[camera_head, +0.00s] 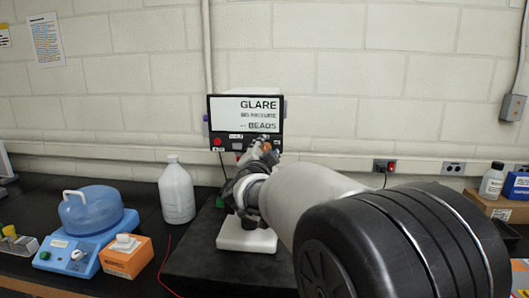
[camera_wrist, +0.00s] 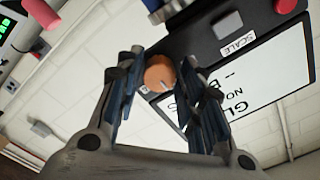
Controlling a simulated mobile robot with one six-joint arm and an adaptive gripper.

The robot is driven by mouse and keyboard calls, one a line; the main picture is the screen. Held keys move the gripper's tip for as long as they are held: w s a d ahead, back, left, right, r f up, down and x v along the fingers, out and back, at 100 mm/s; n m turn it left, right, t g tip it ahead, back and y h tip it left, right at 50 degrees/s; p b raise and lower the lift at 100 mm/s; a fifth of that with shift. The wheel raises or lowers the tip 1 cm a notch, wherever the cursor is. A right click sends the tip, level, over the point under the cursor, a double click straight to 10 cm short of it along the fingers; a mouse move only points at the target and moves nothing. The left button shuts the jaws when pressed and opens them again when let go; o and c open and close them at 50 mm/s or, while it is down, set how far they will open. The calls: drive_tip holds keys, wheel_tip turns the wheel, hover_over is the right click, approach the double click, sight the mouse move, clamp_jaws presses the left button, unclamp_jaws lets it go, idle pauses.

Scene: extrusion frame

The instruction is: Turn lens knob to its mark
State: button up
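A round orange-brown knob (camera_wrist: 158,72) on the dark front panel shows between my fingertips in the wrist view. A small pale line shows near its lower right edge; I cannot make out a mark beside it. My gripper (camera_wrist: 163,60) is open, with one finger on each side of the knob; I cannot tell whether either finger touches it. In the head view my gripper (camera_head: 264,153) is at the lower front of the boxy device (camera_head: 246,104), and a bit of orange (camera_head: 267,147) shows among the fingers. The device's white screen reads "GLARE", "NO PICTURE" and "BEADS".
A red button (camera_head: 217,141) and a "SCALE" label (camera_wrist: 238,41) sit on the panel near the knob. A white bottle (camera_head: 176,190), a blue machine (camera_head: 88,238) and an orange box (camera_head: 126,257) stand to the left. A white block (camera_head: 246,238) lies below my gripper.

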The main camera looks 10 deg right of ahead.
drive_tip(key=shift+o, duration=1)
drive_tip(key=v, duration=1.2)
